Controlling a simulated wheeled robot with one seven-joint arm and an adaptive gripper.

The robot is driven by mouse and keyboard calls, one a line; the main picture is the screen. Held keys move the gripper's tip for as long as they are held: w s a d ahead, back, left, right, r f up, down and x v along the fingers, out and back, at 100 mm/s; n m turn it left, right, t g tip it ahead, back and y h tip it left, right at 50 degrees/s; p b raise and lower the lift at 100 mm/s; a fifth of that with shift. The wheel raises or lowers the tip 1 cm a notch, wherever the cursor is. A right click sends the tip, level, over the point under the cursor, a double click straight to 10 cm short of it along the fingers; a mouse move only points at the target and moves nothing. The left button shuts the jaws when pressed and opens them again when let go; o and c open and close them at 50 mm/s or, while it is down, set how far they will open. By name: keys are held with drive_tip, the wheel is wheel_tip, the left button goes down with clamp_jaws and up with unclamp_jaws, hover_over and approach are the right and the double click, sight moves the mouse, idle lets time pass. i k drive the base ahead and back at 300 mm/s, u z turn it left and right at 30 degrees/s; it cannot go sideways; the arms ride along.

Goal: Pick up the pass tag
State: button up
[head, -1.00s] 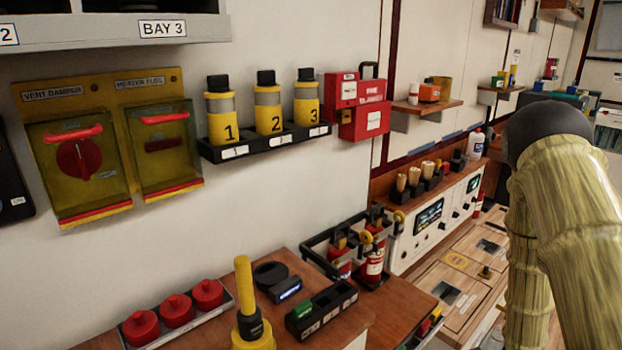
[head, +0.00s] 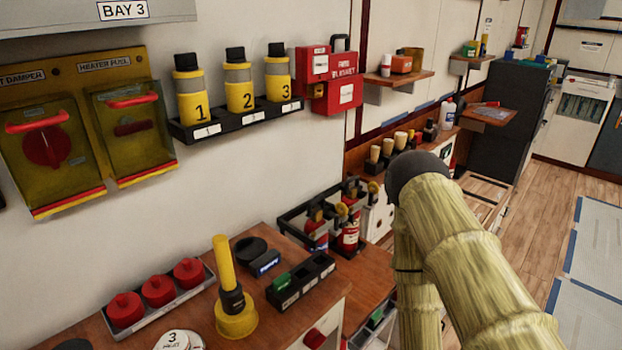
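I cannot make out for sure which thing is the pass tag. A small green piece (head: 281,282) sits in the left end of a black slotted rack (head: 312,284) on the wooden counter, but its lettering is too small to read. A dark block with a blue-white label (head: 265,262) lies just behind that rack. My arm rises from the lower right, bends at a dark joint and goes down again behind itself. My gripper is not in view, and my arm hides part of the counters on the right.
The wooden counter (head: 330,268) holds a yellow plunger-like handle (head: 224,262), a tray of red knobs (head: 157,291) and a white disc marked 3 (head: 178,340). Red extinguishers (head: 349,234) stand in a rack behind. Numbered canisters (head: 239,84) hang on the wall. Open floor (head: 535,185) shows at right.

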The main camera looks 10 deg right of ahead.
sight(375, 320)
drive_tip(key=k, duration=0.5)
drive_tip(key=z, duration=1)
drive_tip(key=i, duration=0.7)
drive_tip(key=u, duration=1.1)
